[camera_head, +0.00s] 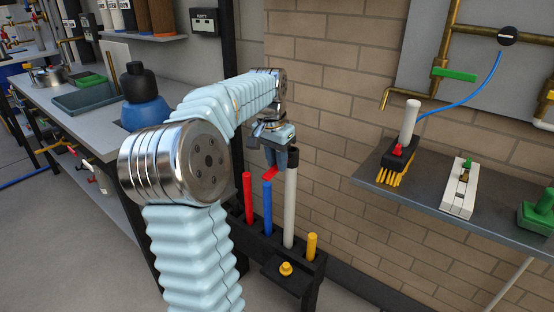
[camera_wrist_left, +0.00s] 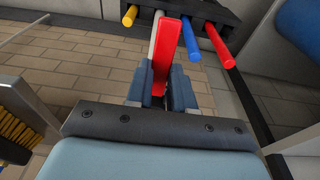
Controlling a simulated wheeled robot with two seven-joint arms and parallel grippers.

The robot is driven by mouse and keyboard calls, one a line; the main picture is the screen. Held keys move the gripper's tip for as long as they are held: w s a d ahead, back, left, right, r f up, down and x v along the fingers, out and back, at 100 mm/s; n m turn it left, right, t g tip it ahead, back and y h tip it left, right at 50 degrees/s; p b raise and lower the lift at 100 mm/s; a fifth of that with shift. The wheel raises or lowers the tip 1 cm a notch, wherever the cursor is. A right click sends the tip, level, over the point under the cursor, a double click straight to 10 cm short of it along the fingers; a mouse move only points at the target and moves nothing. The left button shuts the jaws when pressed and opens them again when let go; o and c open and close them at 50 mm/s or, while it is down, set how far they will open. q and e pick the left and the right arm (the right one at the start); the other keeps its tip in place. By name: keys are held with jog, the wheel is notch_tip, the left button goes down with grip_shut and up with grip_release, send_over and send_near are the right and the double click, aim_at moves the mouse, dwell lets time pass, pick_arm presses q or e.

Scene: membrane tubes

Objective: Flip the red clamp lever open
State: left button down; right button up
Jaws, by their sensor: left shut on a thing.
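A red lever (camera_head: 270,174) shows just under my left gripper (camera_head: 276,150) in the head view, beside the black collar (camera_head: 292,157) at the top of a pale upright tube (camera_head: 290,208). In the left wrist view the red lever (camera_wrist_left: 164,55) stands between the two grey-blue fingers (camera_wrist_left: 165,92), which are shut on it. The lever's lower end and its joint to the collar are hidden by the fingers. My right gripper is in neither view.
A black rack (camera_head: 308,262) holds red (camera_head: 248,198), blue (camera_head: 267,208) and yellow (camera_head: 311,246) tubes close below the gripper. A brick wall (camera_head: 335,70) stands behind. A grey shelf (camera_head: 428,194) is at the right, a workbench (camera_head: 90,118) at the left.

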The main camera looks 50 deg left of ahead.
aim_at(272, 171)
pick_arm(q)
jog(key=c, duration=1)
grip_release()
jog(key=shift+o, duration=0.2)
notch_tip(272, 171, up, 14)
jog(key=s, duration=0.2)
jog(key=shift+d+f, duration=0.25)
